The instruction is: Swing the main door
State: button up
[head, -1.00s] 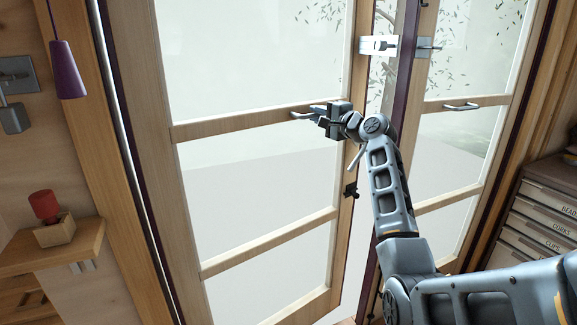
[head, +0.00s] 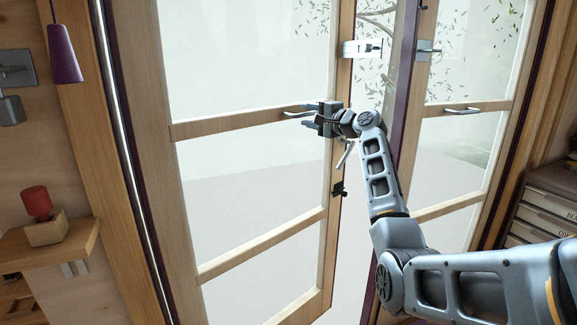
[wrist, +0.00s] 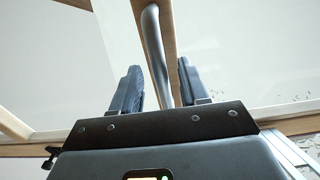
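The main door (head: 253,226) is a wood-framed leaf with large glass panes, standing ajar with a gap along its right edge. Its metal handle (head: 292,112) is on the middle rail near that edge. My gripper (head: 311,117) is at the handle. In the wrist view the handle (wrist: 154,48) is a grey bar running between the two fingers of my gripper (wrist: 156,82). The fingers are spread, with space visible on both sides of the bar. Whether any part of the gripper touches the door is hidden.
A second glazed leaf (head: 468,110) with its own handle (head: 461,111) stands to the right. A drawer cabinet (head: 545,205) is at the right edge. A wooden shelf (head: 75,243) holds a red-topped block (head: 42,222) at left. A purple lamp (head: 65,62) hangs above.

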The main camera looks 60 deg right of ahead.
jog(key=shift+o, duration=0.3)
jog(key=shift+s+d+r, duration=0.1)
jog(key=shift+s, duration=0.1)
jog(key=shift+s, duration=0.25)
jog(key=p+v, duration=0.3)
jog(key=v, duration=0.3)
jog(key=shift+s, duration=0.2)
dwell(0.4)
